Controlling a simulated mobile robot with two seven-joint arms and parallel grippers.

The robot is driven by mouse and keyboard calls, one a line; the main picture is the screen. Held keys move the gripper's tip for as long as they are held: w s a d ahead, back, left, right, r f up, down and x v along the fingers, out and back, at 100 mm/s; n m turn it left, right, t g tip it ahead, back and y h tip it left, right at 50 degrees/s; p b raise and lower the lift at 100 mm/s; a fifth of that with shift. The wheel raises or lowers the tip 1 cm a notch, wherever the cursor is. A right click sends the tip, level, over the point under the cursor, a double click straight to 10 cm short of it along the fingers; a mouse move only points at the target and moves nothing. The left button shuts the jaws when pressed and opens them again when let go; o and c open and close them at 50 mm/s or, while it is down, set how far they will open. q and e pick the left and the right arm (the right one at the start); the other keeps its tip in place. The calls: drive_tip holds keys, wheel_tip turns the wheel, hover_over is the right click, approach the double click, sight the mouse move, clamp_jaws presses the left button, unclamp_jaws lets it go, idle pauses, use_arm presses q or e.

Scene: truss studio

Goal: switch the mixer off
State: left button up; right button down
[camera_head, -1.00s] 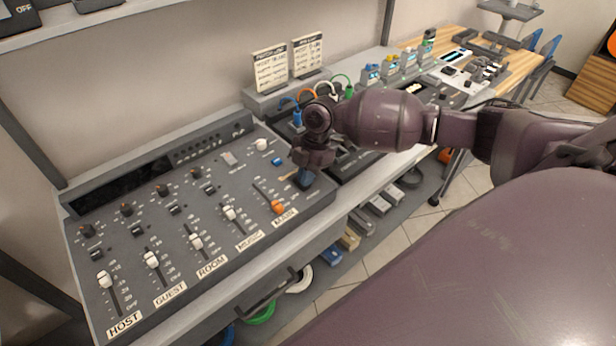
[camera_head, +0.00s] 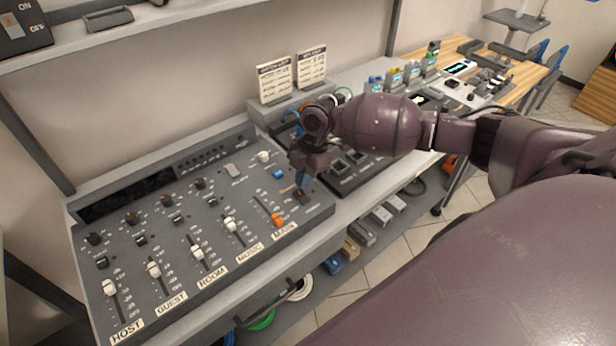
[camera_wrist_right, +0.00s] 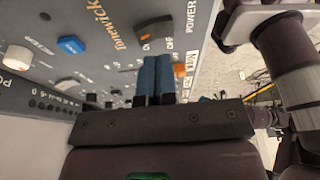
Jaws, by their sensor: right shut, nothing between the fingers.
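The mixer (camera_head: 190,262) is a dark grey sloped panel with white, orange and blue controls, on the bench at the left. Its dark power switch (camera_wrist_right: 152,38) shows in the right wrist view beside the word POWER. In the head view it is a small dark piece (camera_head: 302,198) at the panel's right end. My right gripper (camera_head: 301,186) is shut and empty, its blue fingers pointing down close above the switch. In the wrist view the fingertips (camera_wrist_right: 156,60) lie just below the switch; I cannot tell whether they touch it. My left gripper is out of view.
An orange MAIN fader (camera_head: 278,220) and a blue button (camera_head: 279,174) are close to the gripper. Another dark device (camera_head: 350,165) sits right of the mixer, with two cards (camera_head: 275,80) behind. A shelf with an ON/OFF box (camera_head: 22,28) is at upper left.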

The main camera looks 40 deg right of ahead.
drive_tip(key=s+d+r, duration=0.2)
drive_tip(key=d+r, duration=0.1)
drive_tip(key=r, duration=0.7)
drive_tip(key=shift+s, duration=0.15)
drive_tip(key=shift+r, duration=0.1)
drive_tip(key=w+a+r+m+t+y, duration=0.1)
drive_tip(key=w+a+m+t, duration=0.55)
drive_tip(key=w+t, duration=0.35)
drive_tip(key=s+f+m+t+h, duration=0.1)
drive_tip(key=s+f+m+h, duration=0.1)
drive_tip(key=s+f+m, duration=0.4)
drive_tip(key=s+f+m+t+h, duration=0.1)
drive_tip(key=s+f+m, duration=0.4)
drive_tip(key=s+f, duration=1)
drive_tip(key=s+h, duration=0.1)
drive_tip(key=s, duration=0.5)
drive_tip(key=shift+s+m+h, duration=0.2)
drive_tip(key=shift+m+h, duration=0.1)
drive_tip(key=shift+m, duration=0.05)
